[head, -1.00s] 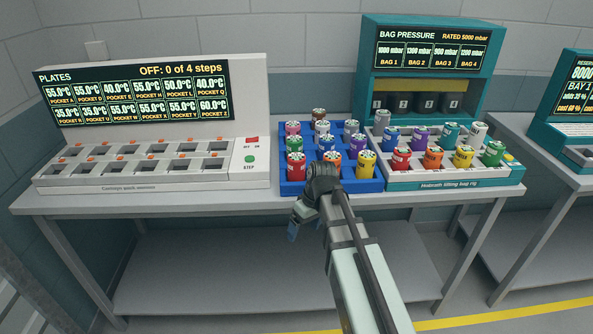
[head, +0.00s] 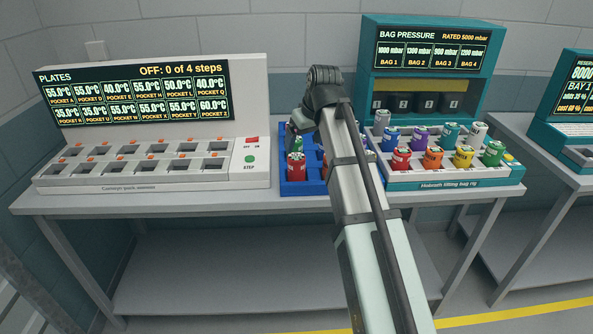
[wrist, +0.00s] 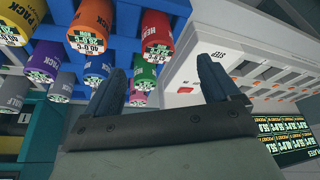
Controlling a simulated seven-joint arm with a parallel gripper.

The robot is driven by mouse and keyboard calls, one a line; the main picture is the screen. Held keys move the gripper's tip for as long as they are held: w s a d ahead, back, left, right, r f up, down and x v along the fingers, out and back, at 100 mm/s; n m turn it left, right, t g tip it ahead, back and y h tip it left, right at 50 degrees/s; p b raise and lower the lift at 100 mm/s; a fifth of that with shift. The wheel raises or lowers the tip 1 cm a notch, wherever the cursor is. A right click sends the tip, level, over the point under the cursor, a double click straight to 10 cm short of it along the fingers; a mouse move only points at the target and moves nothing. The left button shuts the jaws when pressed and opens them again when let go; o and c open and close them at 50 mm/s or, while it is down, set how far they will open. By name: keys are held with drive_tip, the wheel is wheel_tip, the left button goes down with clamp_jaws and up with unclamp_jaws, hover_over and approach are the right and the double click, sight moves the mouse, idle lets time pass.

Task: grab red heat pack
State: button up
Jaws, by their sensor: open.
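A red heat pack (head: 296,166) stands upright at the front left corner of the blue tray (head: 318,187) in the head view. In the wrist view a red pack (wrist: 157,36) with "HEA" legible on its side shows beyond the fingers, near the tray's edge. My gripper (head: 300,120) is open and empty, above the tray's left side. In the wrist view its fingers (wrist: 160,72) are spread, with the red pack apart from them. A green pack (wrist: 150,70) and a pink one (wrist: 140,98) appear between the fingers. My arm hides much of the tray.
Another red pack (head: 401,159) stands among several coloured packs on the teal bag rig (head: 455,180) to the right. The white plate station (head: 150,180) with empty pockets is close on the left. Open air lies above the table's front.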

sight(298, 159)
drive_tip(key=x, duration=0.8)
drive_tip(key=shift+w+f, duration=0.1)
drive_tip(key=shift+w+x, duration=0.2)
drive_tip(key=shift+x, duration=1.1)
drive_tip(key=shift+w+x, duration=0.2)
drive_tip(key=shift+x, duration=1.15)
drive_tip(key=c, duration=1.2)
drive_tip(key=shift+c, duration=0.2)
